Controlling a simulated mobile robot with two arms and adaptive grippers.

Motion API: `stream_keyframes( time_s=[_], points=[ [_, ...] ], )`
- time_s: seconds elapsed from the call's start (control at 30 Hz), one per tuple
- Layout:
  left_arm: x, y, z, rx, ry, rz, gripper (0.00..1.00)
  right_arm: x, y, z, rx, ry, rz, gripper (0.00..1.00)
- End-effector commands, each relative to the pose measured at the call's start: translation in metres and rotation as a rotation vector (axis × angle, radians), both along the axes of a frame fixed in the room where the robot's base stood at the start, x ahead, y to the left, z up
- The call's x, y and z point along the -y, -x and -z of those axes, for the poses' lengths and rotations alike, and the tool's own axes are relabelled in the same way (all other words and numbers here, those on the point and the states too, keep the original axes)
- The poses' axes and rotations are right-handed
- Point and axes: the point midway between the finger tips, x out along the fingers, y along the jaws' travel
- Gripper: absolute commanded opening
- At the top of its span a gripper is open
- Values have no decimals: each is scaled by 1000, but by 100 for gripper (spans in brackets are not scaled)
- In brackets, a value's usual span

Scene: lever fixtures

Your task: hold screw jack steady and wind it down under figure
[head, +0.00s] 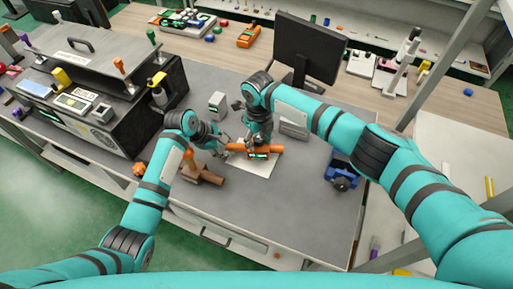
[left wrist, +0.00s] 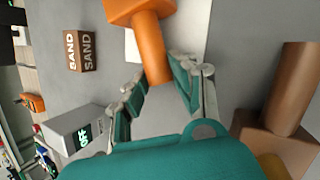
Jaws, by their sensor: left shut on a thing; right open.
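An orange device (head: 267,149), which looks like the screw jack, lies on a white sheet (head: 262,168) on the grey bench. Its orange cylinder (left wrist: 152,50) runs between my left gripper's fingers in the left wrist view, with an orange block at its far end. My left gripper (head: 226,148) is shut on this cylinder from the left side. My right gripper (head: 257,144) is open, pointing down at the orange device; its fingertips are partly hidden. I cannot make out a figure clearly.
A brown block with a brown cylinder (head: 209,177) stands close to my left gripper, also in the left wrist view (left wrist: 290,90). A SAND cube (left wrist: 82,50) and a grey OFF box (left wrist: 78,134) are nearby. A blue vise-like fixture (head: 342,172) stands right; bare bench lies in front.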

Motion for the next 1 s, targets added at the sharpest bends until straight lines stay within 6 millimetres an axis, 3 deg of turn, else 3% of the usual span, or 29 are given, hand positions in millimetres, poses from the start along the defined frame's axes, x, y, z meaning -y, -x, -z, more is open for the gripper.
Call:
stream_keyframes(
  time_s=[0.5, 1.0],
  points=[
    [-1, 1, 1, -2, -1, 0, 0, 0, -1, -47, 4, -2, 0, 52],
    [-1, 2, 2, -5, -4, 1, 0, -2, -1, -51, 4, -4, 66, 52]
  ],
)
